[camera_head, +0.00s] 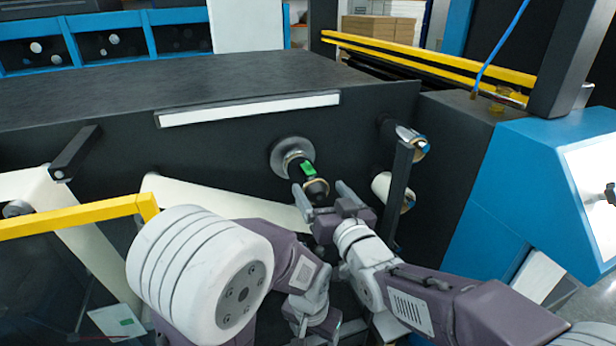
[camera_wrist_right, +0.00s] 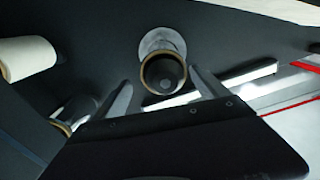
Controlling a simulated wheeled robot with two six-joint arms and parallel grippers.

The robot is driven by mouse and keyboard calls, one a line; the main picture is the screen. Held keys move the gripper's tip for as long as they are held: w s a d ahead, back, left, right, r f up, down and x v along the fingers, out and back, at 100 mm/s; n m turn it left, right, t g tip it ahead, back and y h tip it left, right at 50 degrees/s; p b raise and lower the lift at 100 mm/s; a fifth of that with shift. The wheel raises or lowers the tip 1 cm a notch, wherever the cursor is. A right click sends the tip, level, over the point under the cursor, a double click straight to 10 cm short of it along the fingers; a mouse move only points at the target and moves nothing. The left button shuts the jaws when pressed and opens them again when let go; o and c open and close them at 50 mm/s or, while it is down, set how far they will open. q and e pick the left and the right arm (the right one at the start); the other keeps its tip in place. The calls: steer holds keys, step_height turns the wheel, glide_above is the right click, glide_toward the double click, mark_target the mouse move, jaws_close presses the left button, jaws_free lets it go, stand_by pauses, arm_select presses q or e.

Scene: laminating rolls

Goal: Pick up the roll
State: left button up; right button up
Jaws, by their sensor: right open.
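A dark spindle (camera_head: 312,178) with a green patch and a tan-ringed end sticks out from a round grey flange on the machine's dark side. In the right wrist view its ringed end (camera_wrist_right: 163,78) faces the camera. My right gripper (camera_head: 322,192) is open, its fingers either side of the spindle's end; no grip shows. A white roll (camera_head: 384,187) with a tan core is on the machine to the right, partly behind a dark bar. Which roll the task means is not clear. My left arm shows at lower left, but its fingers cannot be made out.
A white web (camera_head: 230,204) slopes across the machine's side, left of the spindle. A yellow bar (camera_head: 75,219) stands at the left. A dark upright bar (camera_head: 399,190) is right of my right gripper. A blue cabinet (camera_head: 510,190) blocks the right side.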

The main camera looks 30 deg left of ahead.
steer(key=x, duration=0.2)
steer(key=p+x, duration=0.1)
steer(key=x, duration=0.1)
steer(key=shift+s+a+r, duration=0.2)
steer(key=shift+s+a, duration=0.1)
steer(key=shift+a, duration=0.05)
steer(key=shift+w+a+f, duration=0.15)
steer(key=shift+w, duration=0.15)
steer(key=shift+s, duration=0.1)
steer(key=c, duration=1.5)
